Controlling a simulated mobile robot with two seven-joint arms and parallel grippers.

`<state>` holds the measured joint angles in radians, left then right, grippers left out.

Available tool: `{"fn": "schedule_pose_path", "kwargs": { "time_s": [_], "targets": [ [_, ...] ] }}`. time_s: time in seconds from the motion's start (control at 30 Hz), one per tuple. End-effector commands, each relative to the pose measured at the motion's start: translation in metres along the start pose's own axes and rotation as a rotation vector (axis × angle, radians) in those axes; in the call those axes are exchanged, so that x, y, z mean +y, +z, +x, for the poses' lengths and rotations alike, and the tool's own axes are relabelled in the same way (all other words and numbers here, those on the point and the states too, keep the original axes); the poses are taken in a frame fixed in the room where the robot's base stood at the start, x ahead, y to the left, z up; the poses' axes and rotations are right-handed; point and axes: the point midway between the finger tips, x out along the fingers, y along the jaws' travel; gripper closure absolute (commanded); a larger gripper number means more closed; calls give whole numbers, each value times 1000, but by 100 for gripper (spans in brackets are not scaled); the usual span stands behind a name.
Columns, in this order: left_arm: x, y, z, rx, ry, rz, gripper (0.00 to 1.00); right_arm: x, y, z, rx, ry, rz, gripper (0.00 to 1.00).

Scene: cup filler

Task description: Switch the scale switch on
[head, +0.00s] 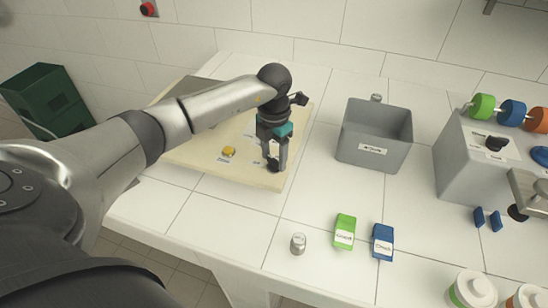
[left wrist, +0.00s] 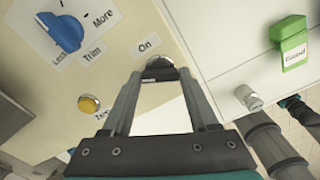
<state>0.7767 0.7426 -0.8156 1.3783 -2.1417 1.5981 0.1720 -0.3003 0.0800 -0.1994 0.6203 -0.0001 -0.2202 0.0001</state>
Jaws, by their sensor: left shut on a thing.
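The scale (head: 205,160) is a wide beige base on the white tiled counter. Its switch (left wrist: 160,64) is a small dark knob beside the "On" label (left wrist: 148,44) in the left wrist view. My left gripper (head: 274,160) points down at the front right corner of the scale in the head view. Its fingers close around the switch from both sides, and the fingertips partly cover it. I cannot tell from its shape which way the switch is set. My right gripper is not in view.
A yellow button (head: 229,152) and a blue "Less/More" knob (left wrist: 62,33) sit on the scale near the switch. A grey crate (head: 372,150) stands to the right. A green packet (head: 344,232), blue packet (head: 383,242) and small metal weight (head: 298,243) are in front.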

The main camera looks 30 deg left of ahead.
Motion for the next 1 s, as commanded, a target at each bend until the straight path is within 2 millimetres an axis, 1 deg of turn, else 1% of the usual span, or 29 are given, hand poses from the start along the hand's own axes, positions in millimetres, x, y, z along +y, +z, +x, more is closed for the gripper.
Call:
{"fn": "schedule_pose_path", "kwargs": {
  "time_s": [0.03, 0.7, 1.0],
  "targets": [
    [2, 1, 0, -3, 4, 46, 96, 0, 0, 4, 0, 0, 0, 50],
    [0, 1, 0, -4, 2, 681, 96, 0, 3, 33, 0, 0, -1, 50],
    [1, 1, 0, -4, 3, 921, 96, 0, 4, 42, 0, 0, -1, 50]
  ]
}}
